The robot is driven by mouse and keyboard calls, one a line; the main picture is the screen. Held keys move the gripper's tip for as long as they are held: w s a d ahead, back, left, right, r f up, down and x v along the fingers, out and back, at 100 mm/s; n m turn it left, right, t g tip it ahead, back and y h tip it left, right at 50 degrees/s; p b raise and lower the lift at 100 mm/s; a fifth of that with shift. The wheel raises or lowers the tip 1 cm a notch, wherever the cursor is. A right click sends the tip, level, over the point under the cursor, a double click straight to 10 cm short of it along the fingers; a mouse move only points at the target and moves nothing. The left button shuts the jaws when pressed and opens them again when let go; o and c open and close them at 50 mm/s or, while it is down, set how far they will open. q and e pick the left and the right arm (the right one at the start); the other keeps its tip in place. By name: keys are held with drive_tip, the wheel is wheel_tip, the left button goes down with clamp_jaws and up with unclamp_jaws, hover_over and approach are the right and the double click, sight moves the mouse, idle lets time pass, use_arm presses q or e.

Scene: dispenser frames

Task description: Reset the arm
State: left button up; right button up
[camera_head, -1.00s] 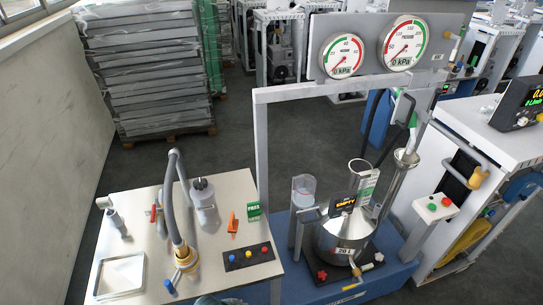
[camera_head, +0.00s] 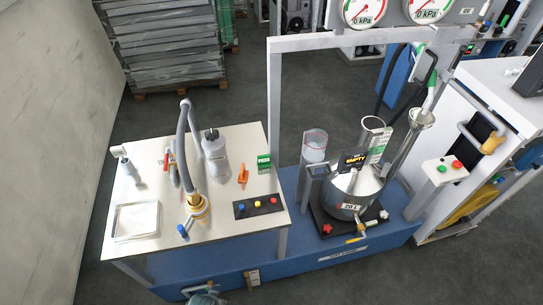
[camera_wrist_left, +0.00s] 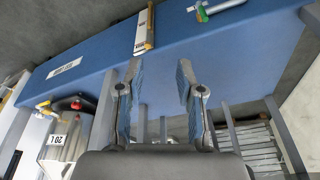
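My left gripper (camera_wrist_left: 158,88) shows in the left wrist view. Its two fingers are spread apart with nothing between them, and the blue base (camera_wrist_left: 210,60) lies beyond them. I cannot make out either arm clearly in the head view, where the blue base (camera_head: 312,262) runs below the bench. My right gripper is in neither view.
A white bench (camera_head: 235,140) holds a hose, a grey bottle (camera_head: 215,157), a tray (camera_head: 136,237) and a button box (camera_head: 258,206). A steel pot (camera_head: 352,190) stands to the right.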

use_arm(q)
drive_tip(key=s+f+g, duration=0.1)
drive_tip(key=s+f, duration=0.2)
drive_tip(key=f, duration=0.6)
drive_tip(key=s+f, duration=0.3)
drive_tip(key=f, duration=0.7)
drive_tip(key=s+a+f+g, duration=0.1)
drive_tip(key=s+a+f, duration=0.2)
drive_tip(key=s+f, duration=0.8)
drive_tip(key=s, duration=0.4)
drive_tip(key=shift+a, duration=0.2)
drive_tip(key=shift+f+m, duration=0.1)
drive_tip(key=shift+m, duration=0.2)
